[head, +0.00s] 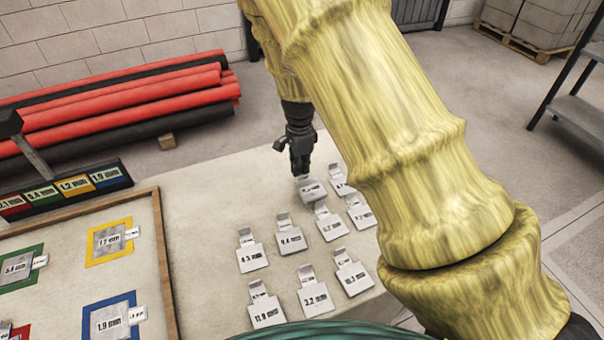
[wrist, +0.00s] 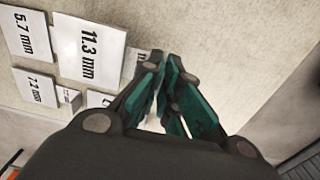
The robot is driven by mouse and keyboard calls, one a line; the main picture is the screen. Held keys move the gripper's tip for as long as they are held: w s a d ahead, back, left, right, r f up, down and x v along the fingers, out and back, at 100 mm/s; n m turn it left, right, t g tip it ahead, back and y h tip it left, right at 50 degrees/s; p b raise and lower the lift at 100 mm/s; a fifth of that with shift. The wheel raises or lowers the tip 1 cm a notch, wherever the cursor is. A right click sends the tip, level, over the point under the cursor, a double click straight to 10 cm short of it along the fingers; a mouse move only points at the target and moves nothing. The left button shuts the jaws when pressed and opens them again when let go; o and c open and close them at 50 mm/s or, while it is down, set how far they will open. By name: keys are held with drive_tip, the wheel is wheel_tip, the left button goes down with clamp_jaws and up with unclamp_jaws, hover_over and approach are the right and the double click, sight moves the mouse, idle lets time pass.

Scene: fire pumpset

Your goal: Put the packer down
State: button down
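The packers are flat pale plates with narrow tabs and printed sizes. My gripper (head: 301,172) is at the far end of the group on the table, pointing down. In the wrist view its fingertips (wrist: 168,60) are nearly together, at the tab of the 11.3 mm packer (wrist: 88,50). That packer (head: 312,191) also shows just below the gripper in the head view. It looks larger than its neighbours in the wrist view. The grip on the tab is partly hidden by the fingers. I cannot tell whether the plate touches the table.
Several other packers lie close by, among them the 5.7 mm (wrist: 27,38) and 7.2 mm (wrist: 36,87) ones. A wooden-edged board (head: 165,270) with coloured frames is at left. The table (head: 215,200) is bare left of the packers. Red pipes (head: 120,100) lie behind.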

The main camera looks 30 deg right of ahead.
drive_tip(key=shift+w+d+f, duration=0.1)
drive_tip(key=shift+w+d, duration=0.15)
drive_tip(key=shift+w+d+f+b, duration=0.2)
drive_tip(key=shift+f+b, duration=0.1)
drive_tip(key=shift+b, duration=0.2)
wheel_tip(320, 180, down, 3)
drive_tip(key=b, duration=0.3)
drive_tip(key=shift+s, duration=0.1)
drive_tip(key=c, duration=1.6)
unclamp_jaws()
drive_tip(key=shift+c, duration=0.2)
wheel_tip(320, 180, up, 12)
